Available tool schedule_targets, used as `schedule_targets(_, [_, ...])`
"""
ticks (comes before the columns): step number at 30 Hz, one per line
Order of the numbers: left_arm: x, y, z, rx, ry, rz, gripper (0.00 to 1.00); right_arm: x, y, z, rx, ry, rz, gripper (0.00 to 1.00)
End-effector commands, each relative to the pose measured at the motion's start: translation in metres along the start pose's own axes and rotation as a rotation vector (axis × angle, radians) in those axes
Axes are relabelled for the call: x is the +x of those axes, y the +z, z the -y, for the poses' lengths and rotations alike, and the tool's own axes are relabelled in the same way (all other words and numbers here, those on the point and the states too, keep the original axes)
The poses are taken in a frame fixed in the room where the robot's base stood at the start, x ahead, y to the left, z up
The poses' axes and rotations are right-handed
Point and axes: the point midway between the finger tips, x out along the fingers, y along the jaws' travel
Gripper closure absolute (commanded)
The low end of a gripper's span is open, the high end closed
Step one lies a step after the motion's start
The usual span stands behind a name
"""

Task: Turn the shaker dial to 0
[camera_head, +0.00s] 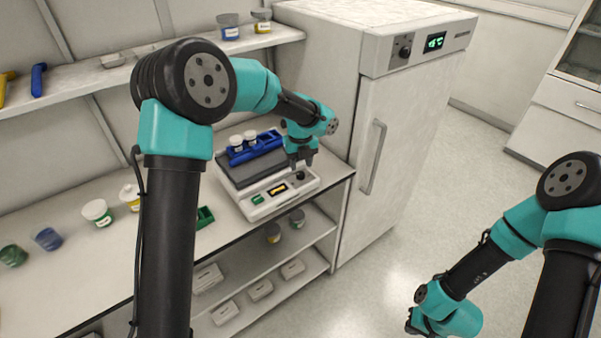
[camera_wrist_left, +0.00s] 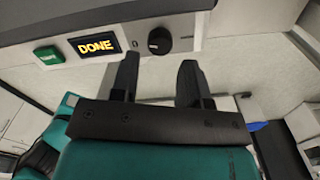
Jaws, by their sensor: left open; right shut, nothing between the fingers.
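The display (camera_wrist_left: 95,46) reads "DONE" in yellow. My left gripper (camera_head: 301,164) is open just above the dial, and its fingers (camera_wrist_left: 158,72) show below the dial in the wrist view, apart from it. The dial's setting cannot be read. My right gripper (camera_head: 412,322) is low at the right, partly hidden, away from the shaker.
A blue rack (camera_head: 255,147) with white-capped jars sits on the shaker. A green button (camera_wrist_left: 48,55) is left of the display. The tall white cabinet (camera_head: 400,110) stands close right of the shaker. Several jars stand on the bench at left. The floor is clear.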

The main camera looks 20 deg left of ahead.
Motion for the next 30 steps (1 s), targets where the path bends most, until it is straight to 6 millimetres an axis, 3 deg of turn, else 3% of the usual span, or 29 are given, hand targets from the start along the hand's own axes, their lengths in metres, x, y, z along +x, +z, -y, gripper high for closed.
schedule_targets(3, [0.021,-0.001,-0.001,0.000,0.002,-0.003,0.58,0.000,0.000,0.000,0.000,0.000,0.000,1.00])
schedule_targets(9, [0.041,0.000,0.000,0.000,0.000,-0.001,0.58,0.000,0.000,0.000,0.000,0.000,0.000,1.00])
schedule_targets(20, [0.045,0.000,0.000,0.000,0.000,-0.001,0.58,0.000,0.000,0.000,0.000,0.000,0.000,1.00])
schedule_targets(30, [0.045,0.000,0.000,0.000,0.000,0.000,0.91,0.000,0.000,0.000,0.000,0.000,0.000,1.00])
